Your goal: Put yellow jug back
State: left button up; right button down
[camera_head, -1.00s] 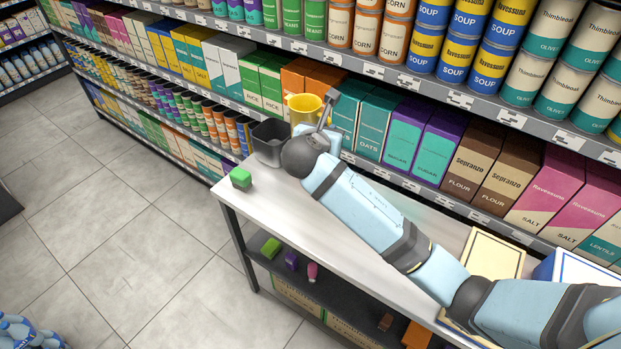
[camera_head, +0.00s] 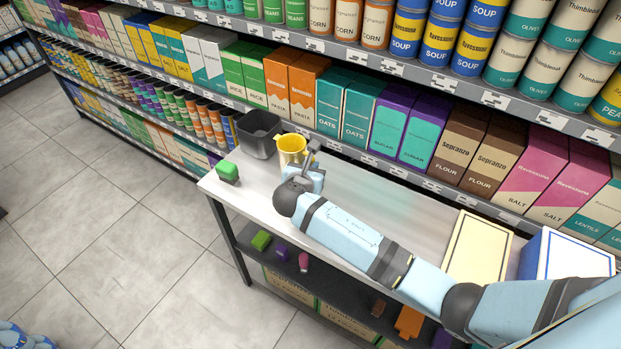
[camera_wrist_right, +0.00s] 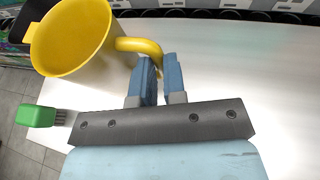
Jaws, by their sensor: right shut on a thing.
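The yellow jug (camera_head: 291,148) is upright at the back of the white counter (camera_head: 352,207), near its left end. In the right wrist view the jug (camera_wrist_right: 72,38) shows its open, empty inside, with its handle (camera_wrist_right: 139,45) toward my fingers. My right gripper (camera_wrist_right: 159,72) is shut on the handle. In the head view the right gripper (camera_head: 308,165) is just in front of the jug and partly hidden by my wrist. Whether the jug's base touches the counter is hard to tell. My left gripper is not in view.
A dark grey bin (camera_head: 259,136) stands just left of the jug. A green-topped brush (camera_head: 228,172) is at the counter's left corner. Shelves of boxes and cans rise directly behind. Two boxes, one cream (camera_head: 478,248), stand at the right. The counter's middle is clear.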

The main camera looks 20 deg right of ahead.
jog(key=shift+f, duration=1.9)
jog(key=c, duration=1.2)
grip_release()
jog(key=shift+f, duration=0.1)
